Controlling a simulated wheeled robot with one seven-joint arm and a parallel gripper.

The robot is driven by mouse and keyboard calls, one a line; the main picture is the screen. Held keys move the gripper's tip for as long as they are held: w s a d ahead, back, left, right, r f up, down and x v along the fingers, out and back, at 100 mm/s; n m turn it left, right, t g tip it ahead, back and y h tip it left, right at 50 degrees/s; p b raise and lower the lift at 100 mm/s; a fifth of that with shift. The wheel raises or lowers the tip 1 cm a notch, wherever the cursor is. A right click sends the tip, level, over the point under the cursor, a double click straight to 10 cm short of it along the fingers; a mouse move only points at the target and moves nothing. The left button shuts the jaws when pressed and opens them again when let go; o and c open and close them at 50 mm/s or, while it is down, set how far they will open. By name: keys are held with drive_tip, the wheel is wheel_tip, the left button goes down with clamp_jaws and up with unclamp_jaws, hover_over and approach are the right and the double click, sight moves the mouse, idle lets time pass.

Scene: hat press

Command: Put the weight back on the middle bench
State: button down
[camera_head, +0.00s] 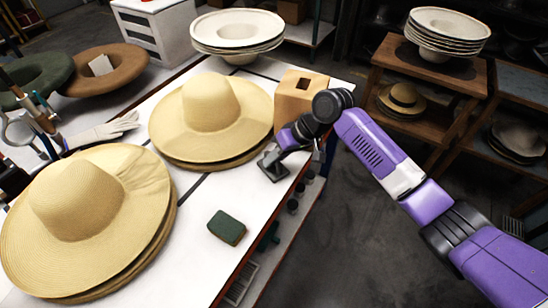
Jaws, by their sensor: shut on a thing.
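My gripper (284,155) is over the right edge of the white bench (195,190), just in front of the wooden block. It is shut on a small dark grey thing (272,167), which looks like the weight. The thing is partly covered by the gripper, and its full shape is hard to make out. It is close to the bench top near the right edge; I cannot tell whether it touches.
Straw hats lie on the bench at middle (212,105) and front left (78,205). A dark green block (227,227) lies near the right edge. A wooden block with a square hole (300,95) stands behind my gripper. Shelves with hats (430,85) stand at right.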

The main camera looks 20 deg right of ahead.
drive_tip(key=c, duration=1.4)
unclamp_jaws()
drive_tip(key=shift+f, duration=0.15)
drive_tip(key=shift+o, duration=0.2)
drive_tip(key=b+v, duration=0.1)
drive_tip(key=v, duration=1.1)
